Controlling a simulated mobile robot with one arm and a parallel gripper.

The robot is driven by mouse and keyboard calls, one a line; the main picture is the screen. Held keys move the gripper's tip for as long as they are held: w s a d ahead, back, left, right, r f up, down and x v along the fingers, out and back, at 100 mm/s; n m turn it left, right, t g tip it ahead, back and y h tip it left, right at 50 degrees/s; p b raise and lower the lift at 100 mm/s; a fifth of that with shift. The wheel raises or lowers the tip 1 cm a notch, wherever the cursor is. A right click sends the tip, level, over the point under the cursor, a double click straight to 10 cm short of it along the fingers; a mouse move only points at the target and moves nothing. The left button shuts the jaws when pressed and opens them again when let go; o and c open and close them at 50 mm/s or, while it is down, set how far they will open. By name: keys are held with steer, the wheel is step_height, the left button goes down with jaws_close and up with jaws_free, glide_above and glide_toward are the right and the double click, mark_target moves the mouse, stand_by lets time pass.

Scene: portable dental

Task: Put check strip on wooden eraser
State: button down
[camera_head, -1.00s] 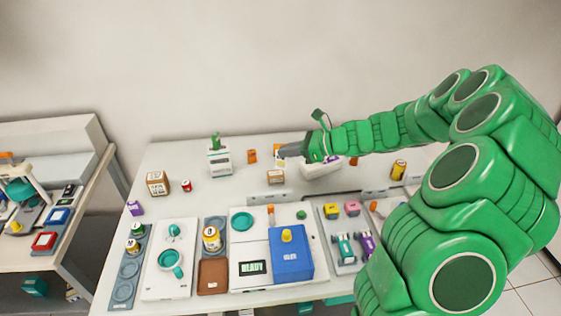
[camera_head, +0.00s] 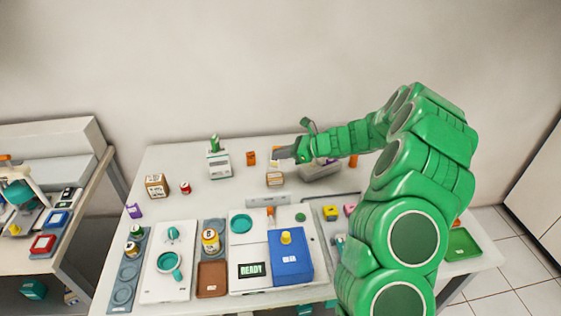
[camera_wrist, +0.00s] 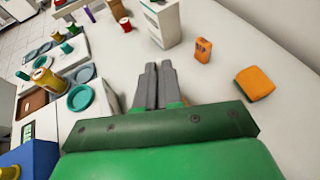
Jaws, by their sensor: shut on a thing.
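My gripper (camera_head: 281,153) is over the back middle of the table. In the wrist view its two grey fingers (camera_wrist: 155,85) are nearly together; whatever is between them is too thin or hidden to make out, and the check strip is not seen elsewhere. An orange-topped block with a dark green underside (camera_wrist: 257,83), which looks like the wooden eraser, lies on the table right of the fingers in the wrist view. In the head view it is partly visible (camera_head: 276,159) beside my fingertips. The gripper appears above the table, apart from the block.
The table front holds trays and a blue box (camera_head: 291,257).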

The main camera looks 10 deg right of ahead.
steer(key=shift+w+f, duration=0.25)
steer(key=shift+f, duration=0.8)
steer(key=shift+w+f, duration=0.2)
steer(key=shift+f, duration=0.8)
steer(key=shift+f, duration=0.15)
steer(key=c, duration=1.3)
jaws_free()
